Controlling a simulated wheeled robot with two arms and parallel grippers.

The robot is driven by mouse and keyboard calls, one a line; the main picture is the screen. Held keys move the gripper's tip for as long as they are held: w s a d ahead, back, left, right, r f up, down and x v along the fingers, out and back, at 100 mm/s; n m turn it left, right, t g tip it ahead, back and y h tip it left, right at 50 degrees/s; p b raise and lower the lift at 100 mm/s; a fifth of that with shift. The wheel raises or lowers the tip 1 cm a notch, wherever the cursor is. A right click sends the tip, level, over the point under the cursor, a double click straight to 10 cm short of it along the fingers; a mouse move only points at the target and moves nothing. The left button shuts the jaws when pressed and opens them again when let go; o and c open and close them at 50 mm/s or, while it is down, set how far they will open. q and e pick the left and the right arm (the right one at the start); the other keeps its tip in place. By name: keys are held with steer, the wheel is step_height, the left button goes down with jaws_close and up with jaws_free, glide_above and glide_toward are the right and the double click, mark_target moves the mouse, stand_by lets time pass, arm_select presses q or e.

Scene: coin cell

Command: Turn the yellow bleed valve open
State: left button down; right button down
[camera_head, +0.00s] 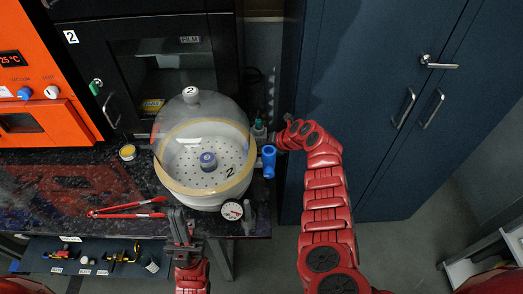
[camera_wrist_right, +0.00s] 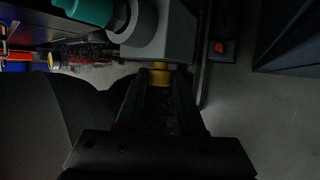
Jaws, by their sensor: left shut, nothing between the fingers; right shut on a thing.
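The yellow bleed valve (camera_wrist_right: 160,76) shows in the right wrist view as a small brass-yellow piece against a grey block (camera_wrist_right: 165,35). My right gripper (camera_wrist_right: 160,90) is shut on it, with a dark finger on each side; only a small part of the valve shows. In the head view my right gripper (camera_head: 279,137) is beside the green-topped fitting (camera_head: 259,130), right of the glass-domed vessel (camera_head: 200,150), and hides the valve there. My left gripper (camera_head: 179,222) is shut and empty at the bench's front edge, below the vessel.
A blue fitting (camera_head: 269,161) and a round gauge (camera_head: 232,210) stand close by the vessel. Red tongs (camera_head: 128,209) lie on the dark bench. An orange oven (camera_head: 45,75) is at left; blue cabinets (camera_head: 365,100) stand at right.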

steer(key=c, duration=0.5)
jaws_free()
